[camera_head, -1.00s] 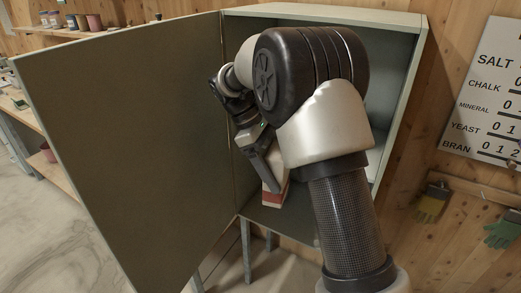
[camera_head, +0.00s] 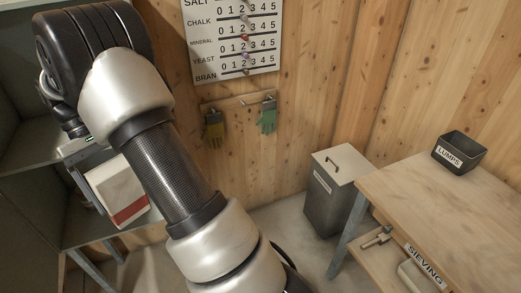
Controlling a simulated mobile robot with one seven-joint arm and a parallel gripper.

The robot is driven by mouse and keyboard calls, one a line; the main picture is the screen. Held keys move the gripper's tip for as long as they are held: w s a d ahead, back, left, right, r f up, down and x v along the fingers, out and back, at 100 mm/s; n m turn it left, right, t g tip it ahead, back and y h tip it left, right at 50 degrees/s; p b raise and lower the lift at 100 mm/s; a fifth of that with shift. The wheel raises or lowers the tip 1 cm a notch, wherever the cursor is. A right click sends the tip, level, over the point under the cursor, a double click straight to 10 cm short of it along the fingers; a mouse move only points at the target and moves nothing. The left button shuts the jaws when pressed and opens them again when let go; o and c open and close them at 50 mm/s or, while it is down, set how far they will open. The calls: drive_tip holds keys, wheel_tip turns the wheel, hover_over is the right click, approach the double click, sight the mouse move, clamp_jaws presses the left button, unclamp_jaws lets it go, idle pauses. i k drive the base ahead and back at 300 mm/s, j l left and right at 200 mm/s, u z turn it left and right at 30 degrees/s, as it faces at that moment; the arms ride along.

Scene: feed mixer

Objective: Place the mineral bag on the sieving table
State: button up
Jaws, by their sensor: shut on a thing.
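A white bag with a red band (camera_head: 119,194), likely the mineral bag, is held by my gripper (camera_head: 88,178) at the left of the head view. My gripper is shut on it, at the front of the open cabinet. My arm hides part of the bag and any label on it. The sieving table (camera_head: 408,187) is a wooden table at the right, with a "SIEVING" label on its front edge. The bag is well to the left of the table.
A black "LUMPS" box (camera_head: 459,152) stands at the table's back. A lidded metal bin (camera_head: 335,192) stands left of the table. The cabinet (camera_head: 30,150) is at the left. Gloves (camera_head: 267,117) hang under the wall board (camera_head: 236,40). The near tabletop is bare.

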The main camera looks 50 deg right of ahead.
sight(447, 206)
drive_tip(key=k+z, duration=0.1)
drive_tip(key=z, duration=0.35)
drive_tip(key=k+j+z, duration=0.1)
drive_tip(key=z, duration=0.3)
drive_tip(key=k+z, duration=0.15)
drive_tip(key=z, duration=0.3)
drive_tip(key=l+z, duration=0.15)
drive_tip(key=z, duration=0.3)
drive_tip(key=l+z, duration=0.2)
drive_tip(key=z, duration=0.2)
drive_tip(key=i+l+z, duration=0.1)
drive_tip(key=z, duration=0.35)
drive_tip(key=i+l+z, duration=0.1)
drive_tip(key=z, duration=0.35)
drive_tip(key=i+l+z, duration=0.1)
drive_tip(key=z, duration=0.35)
